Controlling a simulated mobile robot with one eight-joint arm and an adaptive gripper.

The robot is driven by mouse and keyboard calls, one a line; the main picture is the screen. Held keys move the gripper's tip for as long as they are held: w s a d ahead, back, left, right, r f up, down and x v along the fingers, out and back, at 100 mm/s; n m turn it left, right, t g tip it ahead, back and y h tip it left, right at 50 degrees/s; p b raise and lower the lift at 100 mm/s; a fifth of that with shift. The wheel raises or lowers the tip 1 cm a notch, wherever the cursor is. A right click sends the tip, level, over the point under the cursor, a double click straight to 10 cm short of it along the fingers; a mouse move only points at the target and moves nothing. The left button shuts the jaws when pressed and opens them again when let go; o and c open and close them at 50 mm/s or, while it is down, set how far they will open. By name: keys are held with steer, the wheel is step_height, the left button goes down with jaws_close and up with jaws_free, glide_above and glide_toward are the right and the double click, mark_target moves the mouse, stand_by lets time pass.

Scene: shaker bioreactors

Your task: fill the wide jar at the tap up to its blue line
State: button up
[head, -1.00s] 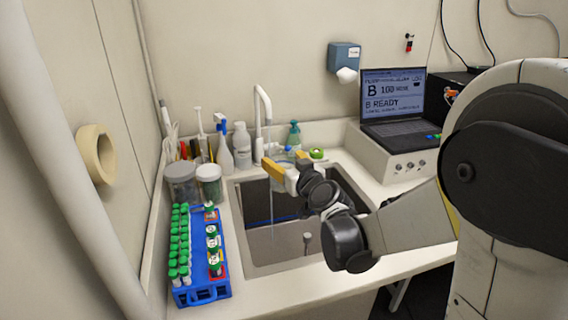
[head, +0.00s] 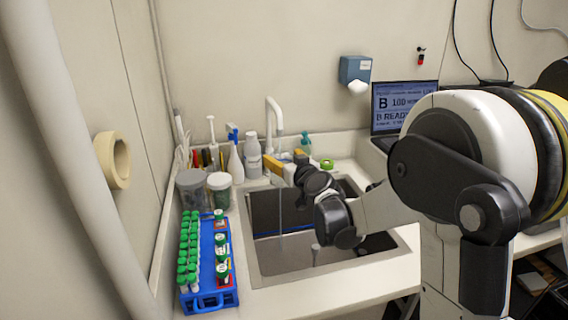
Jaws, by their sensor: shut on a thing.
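The white tap (head: 273,112) stands behind the sink, and a thin stream of water (head: 281,208) falls into the basin. A grey-lidded wide jar (head: 192,196) and a white-lidded jar (head: 219,197) stand left of the sink, apart from the gripper. I cannot make out a blue line on either. A thin blue line (head: 282,234) crosses inside the sink (head: 262,273).
A blue rack (head: 207,300) of green-capped tubes stands at the front left. Bottles (head: 253,160) and a green-topped dispenser (head: 305,142) crowd the back edge. A laptop (head: 398,105) reads "B READY". The right front rim is clear.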

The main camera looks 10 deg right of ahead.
steer(key=w+d, duration=0.1)
steer(key=w, duration=0.7)
steer(key=shift+s, duration=0.1)
stand_by(7.1)
